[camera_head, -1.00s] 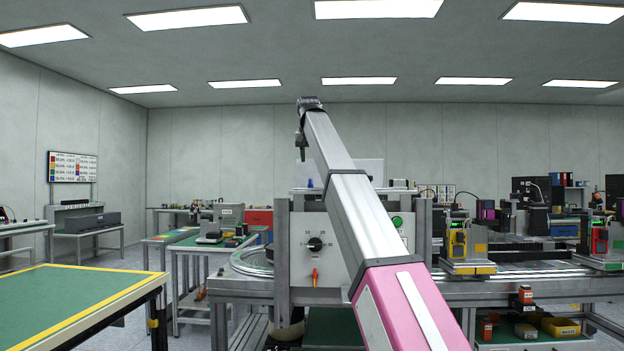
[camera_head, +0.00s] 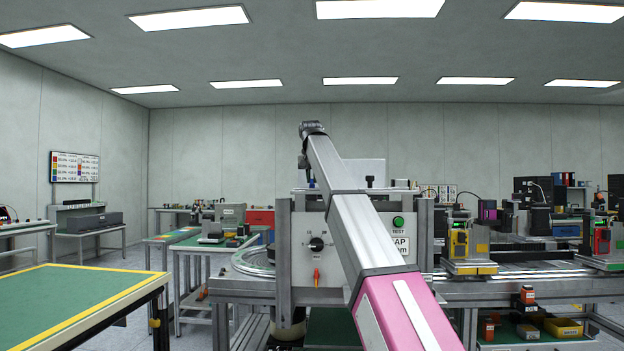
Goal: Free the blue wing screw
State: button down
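The profile frame (camera_head: 285,262) stands in front of me, with a light panel (camera_head: 300,277) on its front. A tiny blue spot, perhaps the blue wing screw (camera_head: 311,184), shows at the top edge of this panel, left of my arm. My gripper (camera_head: 309,178) hangs from the far end of my arm, small and dark, right at the blue spot. I cannot tell whether it touches it. The fingers are too small to show whether they are open or shut. My arm hides the panel's middle.
The panel carries a black dial (camera_head: 317,244), a red lever (camera_head: 316,277) and a green button (camera_head: 398,222). A dark knob (camera_head: 370,181) stands on top, right of my arm. A green table (camera_head: 75,300) is at the near left. Machines line the bench at right.

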jog(key=shift+n, duration=0.4)
jog(key=n+y, duration=0.2)
jog(key=n, duration=0.2)
jog(key=shift+d, duration=0.1)
jog(key=n+g+y, duration=0.1)
jog(key=n, duration=0.2)
jog(key=shift+n, duration=0.3)
jog(key=n, duration=0.2)
jog(key=n+g+y, duration=0.1)
jog(key=n, duration=0.1)
jog(key=shift+w+d+g, duration=0.1)
jog(key=shift+w+g, duration=0.05)
jog(key=shift+g, duration=0.15)
jog(key=shift+n+g+y, duration=0.3)
jog(key=shift+n+g, duration=0.4)
jog(key=shift+n, duration=1.4)
jog(key=c, duration=1.2)
grip_release()
jog(key=shift+o, duration=0.2)
